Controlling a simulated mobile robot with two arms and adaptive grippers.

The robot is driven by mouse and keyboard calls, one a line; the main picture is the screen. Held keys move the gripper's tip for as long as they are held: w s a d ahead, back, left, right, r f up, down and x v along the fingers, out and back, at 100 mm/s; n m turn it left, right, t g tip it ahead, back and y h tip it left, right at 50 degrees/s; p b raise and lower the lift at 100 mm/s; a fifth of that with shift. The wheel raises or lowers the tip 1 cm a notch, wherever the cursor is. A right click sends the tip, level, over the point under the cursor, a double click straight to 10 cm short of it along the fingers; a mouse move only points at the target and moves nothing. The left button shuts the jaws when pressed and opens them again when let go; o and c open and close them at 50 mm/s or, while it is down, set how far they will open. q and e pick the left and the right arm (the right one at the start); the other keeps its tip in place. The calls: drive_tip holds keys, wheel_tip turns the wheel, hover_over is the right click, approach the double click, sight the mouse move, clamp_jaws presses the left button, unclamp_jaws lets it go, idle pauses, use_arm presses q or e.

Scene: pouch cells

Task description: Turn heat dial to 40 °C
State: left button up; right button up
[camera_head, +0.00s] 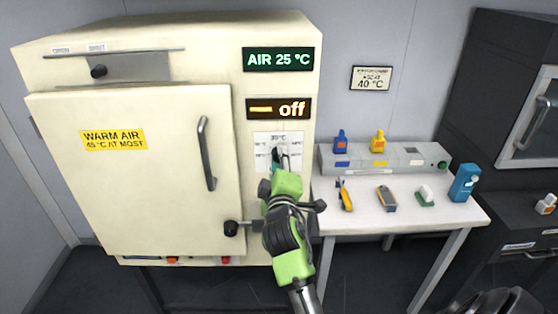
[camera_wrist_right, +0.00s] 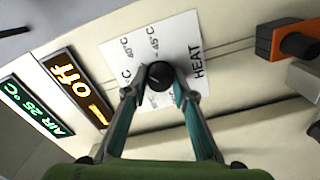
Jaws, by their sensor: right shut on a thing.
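The heat dial is a black knob (camera_wrist_right: 159,75) on a white scale plate (camera_wrist_right: 120,48) marked HEAT, with 40 °C and 45 °C among its marks. The plate also shows in the head view (camera_head: 268,139) on the front of the cream warm-air cabinet (camera_head: 180,50). My right gripper (camera_wrist_right: 160,84) is shut on the knob, one finger on each side. In the head view my right gripper (camera_head: 279,160) covers the dial. The knob's exact setting is hard to read. The displays read "AIR 25 °C" (camera_head: 279,59) and "off" (camera_head: 279,108). My left gripper is not in view.
A wall sign (camera_head: 371,78) reads 40 °C. The cabinet door (camera_head: 140,170) is shut, with a long handle (camera_head: 207,153). A white table (camera_head: 390,218) at the right holds bottles and small tools.

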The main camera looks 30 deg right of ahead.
drive_tip(key=shift+f, duration=0.1)
drive_tip(key=o, duration=1.1)
